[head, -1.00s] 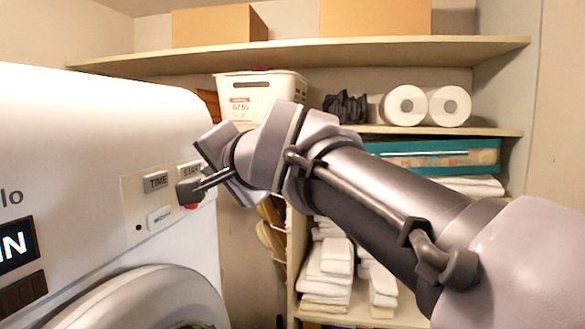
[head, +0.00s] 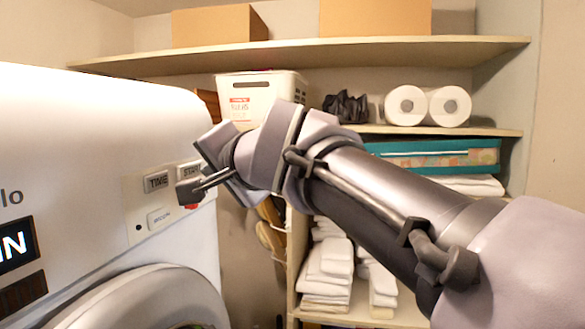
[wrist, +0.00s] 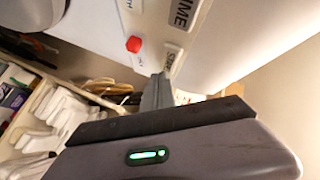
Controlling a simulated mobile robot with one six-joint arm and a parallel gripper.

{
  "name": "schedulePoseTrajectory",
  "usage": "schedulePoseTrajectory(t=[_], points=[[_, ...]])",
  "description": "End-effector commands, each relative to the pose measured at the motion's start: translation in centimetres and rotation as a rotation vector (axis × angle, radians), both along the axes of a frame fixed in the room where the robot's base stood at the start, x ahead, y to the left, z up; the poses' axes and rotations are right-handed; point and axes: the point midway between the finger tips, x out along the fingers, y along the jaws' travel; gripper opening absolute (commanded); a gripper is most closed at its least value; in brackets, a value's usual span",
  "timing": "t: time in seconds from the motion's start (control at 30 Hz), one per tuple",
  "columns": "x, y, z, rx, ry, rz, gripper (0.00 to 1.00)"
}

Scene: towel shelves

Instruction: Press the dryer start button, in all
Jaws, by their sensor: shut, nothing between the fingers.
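The white dryer (head: 90,110) fills the left of the head view. Its control panel carries a grey START button (head: 189,170), partly covered by my gripper, beside a TIME button (head: 157,181). My gripper (head: 184,193) is shut and empty, its tips in front of the panel just below the START button. In the wrist view the shut fingers (wrist: 158,90) reach up to the edge of the START button (wrist: 171,60). I cannot tell whether they touch it. A red button (wrist: 133,44) lies close by, mostly hidden behind the fingers in the head view.
A round dryer door (head: 150,300) sits below the panel. Shelves (head: 300,52) behind hold boxes, a white basket (head: 258,95), paper rolls (head: 428,106) and folded white towels (head: 328,272). My arm crosses in front of them from the right.

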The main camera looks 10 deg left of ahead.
Motion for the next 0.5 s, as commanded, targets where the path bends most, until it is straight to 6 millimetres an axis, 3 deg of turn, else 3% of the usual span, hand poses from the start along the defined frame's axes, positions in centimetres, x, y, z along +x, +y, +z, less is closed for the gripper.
schedulePoseTrajectory(t=[0.5], points=[[0.07, 0.86, -0.01, 0.000, 0.000, 0.000, 0.00]])
